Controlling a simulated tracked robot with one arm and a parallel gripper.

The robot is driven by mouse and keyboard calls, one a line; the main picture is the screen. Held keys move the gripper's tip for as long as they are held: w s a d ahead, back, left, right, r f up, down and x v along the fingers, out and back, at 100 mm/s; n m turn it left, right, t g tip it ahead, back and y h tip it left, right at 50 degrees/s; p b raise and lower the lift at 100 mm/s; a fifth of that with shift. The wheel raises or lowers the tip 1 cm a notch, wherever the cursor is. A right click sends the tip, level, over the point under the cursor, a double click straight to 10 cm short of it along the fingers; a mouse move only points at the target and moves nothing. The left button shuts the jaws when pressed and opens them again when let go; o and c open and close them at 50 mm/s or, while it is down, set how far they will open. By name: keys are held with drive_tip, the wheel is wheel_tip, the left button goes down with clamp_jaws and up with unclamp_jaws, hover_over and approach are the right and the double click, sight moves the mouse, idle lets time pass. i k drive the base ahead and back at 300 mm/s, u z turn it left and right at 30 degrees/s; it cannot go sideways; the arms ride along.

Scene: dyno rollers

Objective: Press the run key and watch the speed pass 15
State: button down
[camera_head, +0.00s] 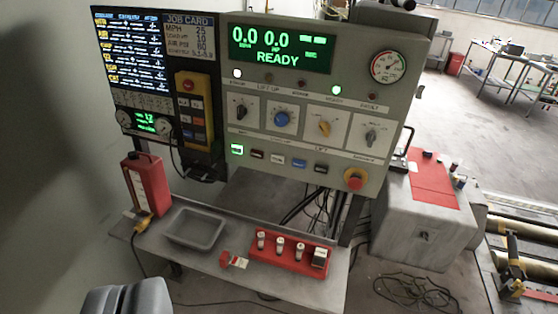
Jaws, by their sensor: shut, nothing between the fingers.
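The control panel (215,100) stands upright at the upper middle. Its green display (279,48) reads 0.0 and 0.0 with READY below. A row of small keys runs along its lower part: a green-lit key (237,149) at the left end, then dark red, white, blue and dark ones. Their labels are too small to read, so I cannot tell for certain which is the run key. My gripper (128,296) shows as a dark grey shape at the bottom left edge, shut and empty, well below and apart from the panel.
A red emergency button (355,179) and several knobs are on the panel. A yellow pendant (194,110) hangs left of it. The shelf below holds a grey tray (195,228), a red bottle (148,190) and a red rack (290,256). A grey cabinet (415,225) stands right.

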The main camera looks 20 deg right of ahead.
sight(277, 158)
drive_tip(key=i, duration=1)
